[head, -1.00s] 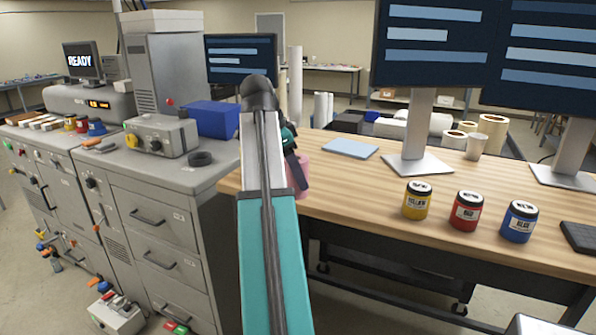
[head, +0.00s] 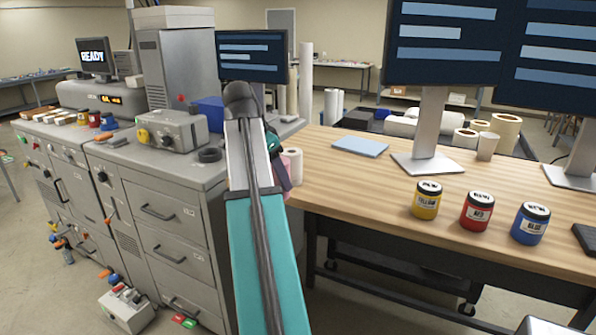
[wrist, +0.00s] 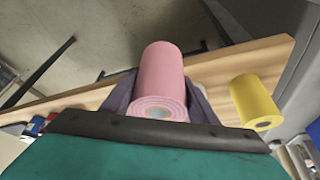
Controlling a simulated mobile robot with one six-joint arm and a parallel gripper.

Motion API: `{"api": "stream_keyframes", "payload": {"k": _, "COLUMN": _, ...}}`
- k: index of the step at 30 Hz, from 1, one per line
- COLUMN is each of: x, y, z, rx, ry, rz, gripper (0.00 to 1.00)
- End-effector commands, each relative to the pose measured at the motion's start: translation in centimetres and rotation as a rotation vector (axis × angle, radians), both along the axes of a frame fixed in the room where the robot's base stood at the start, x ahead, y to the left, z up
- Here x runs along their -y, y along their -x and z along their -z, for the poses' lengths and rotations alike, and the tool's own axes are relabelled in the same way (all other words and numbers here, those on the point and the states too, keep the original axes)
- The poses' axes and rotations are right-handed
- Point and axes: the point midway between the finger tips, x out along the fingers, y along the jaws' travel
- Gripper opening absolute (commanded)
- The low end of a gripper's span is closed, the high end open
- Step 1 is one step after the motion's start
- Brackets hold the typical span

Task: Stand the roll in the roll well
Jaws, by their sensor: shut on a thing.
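My gripper (wrist: 160,92) is shut on a pink roll (wrist: 162,72), seen in the wrist view with its round end and pale core toward the camera. In the head view my gripper (head: 279,165) is partly hidden behind my arm, near the left end of the wooden table. I cannot pick out the roll well for certain. A dark ring (head: 210,155) lies on the grey cabinet top, left of my arm.
A yellow roll (wrist: 256,102) is right of the held roll in the wrist view. The wooden table (head: 340,185) carries a blue pad (head: 360,146), yellow, red and blue jars, and monitor stands. Grey cabinets (head: 165,215) with a control box (head: 170,130) stand at left.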

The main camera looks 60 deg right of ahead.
Motion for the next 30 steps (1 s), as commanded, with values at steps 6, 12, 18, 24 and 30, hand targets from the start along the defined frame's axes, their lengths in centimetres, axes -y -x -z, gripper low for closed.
{"api": "stream_keyframes", "payload": {"k": 6, "x": -4.4, "y": -6.3, "z": 1.6, "rx": -0.001, "ry": -0.001, "rz": -0.272, "gripper": 0.21}}
{"api": "stream_keyframes", "payload": {"k": 12, "x": -9.0, "y": -11.6, "z": 3.0, "rx": -0.002, "ry": 0.000, "rz": -0.521, "gripper": 0.21}}
{"api": "stream_keyframes", "payload": {"k": 18, "x": -14.4, "y": -16.4, "z": 4.4, "rx": -0.001, "ry": -0.001, "rz": -0.772, "gripper": 0.21}}
{"api": "stream_keyframes", "payload": {"k": 24, "x": -20.5, "y": -20.6, "z": 5.7, "rx": -0.001, "ry": 0.000, "rz": -1.022, "gripper": 0.21}}
{"api": "stream_keyframes", "payload": {"k": 30, "x": -27.2, "y": -24.1, "z": 6.9, "rx": 0.000, "ry": 0.000, "rz": -1.272, "gripper": 0.21}}
